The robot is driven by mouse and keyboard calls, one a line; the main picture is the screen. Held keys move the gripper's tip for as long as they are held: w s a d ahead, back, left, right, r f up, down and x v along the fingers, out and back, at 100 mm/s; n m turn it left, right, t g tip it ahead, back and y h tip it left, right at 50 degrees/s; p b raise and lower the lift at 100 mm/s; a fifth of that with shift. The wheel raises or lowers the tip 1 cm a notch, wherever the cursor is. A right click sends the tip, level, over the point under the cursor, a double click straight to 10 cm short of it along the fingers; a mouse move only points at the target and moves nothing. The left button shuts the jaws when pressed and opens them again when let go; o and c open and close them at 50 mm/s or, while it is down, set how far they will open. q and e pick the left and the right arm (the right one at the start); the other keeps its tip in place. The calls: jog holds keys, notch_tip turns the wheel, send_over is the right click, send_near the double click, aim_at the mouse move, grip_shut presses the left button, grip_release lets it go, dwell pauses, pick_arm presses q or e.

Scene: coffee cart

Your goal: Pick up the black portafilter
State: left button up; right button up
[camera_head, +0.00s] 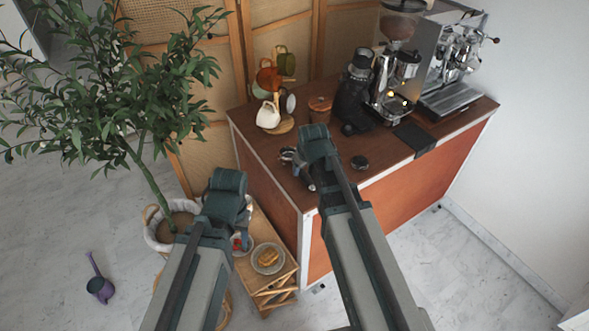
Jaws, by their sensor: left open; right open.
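A small metallic and dark object (288,154), which looks like the black portafilter, lies near the left front edge of the brown cart top. My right gripper (318,140) overlaps it in the picture and hides part of it; I cannot tell its height above the cart. My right gripper is open, with nothing seen held. My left gripper (228,183) is open, left of the cart and in front of the small wooden side table in the picture. It holds nothing that I can see.
A potted plant (150,120) stands left. A plate of food (268,258) is below.

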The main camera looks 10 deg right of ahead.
jog(key=b, duration=0.4)
send_over(305, 177)
jog(key=s, duration=0.2)
jog(key=f, duration=0.5)
jog(key=shift+w+a, duration=0.1)
jog(key=shift+a, duration=0.25)
jog(key=shift+f, duration=0.1)
jog(key=b+x, duration=0.2)
jog(key=x, duration=0.1)
jog(key=b+x, duration=0.1)
jog(key=b, duration=0.1)
jog(key=shift+d+f, duration=0.3)
jog(key=shift+d, duration=0.05)
jog(key=shift+f+b, duration=0.35)
jog(key=shift+b, duration=0.1)
jog(key=shift+r, duration=0.1)
grip_shut()
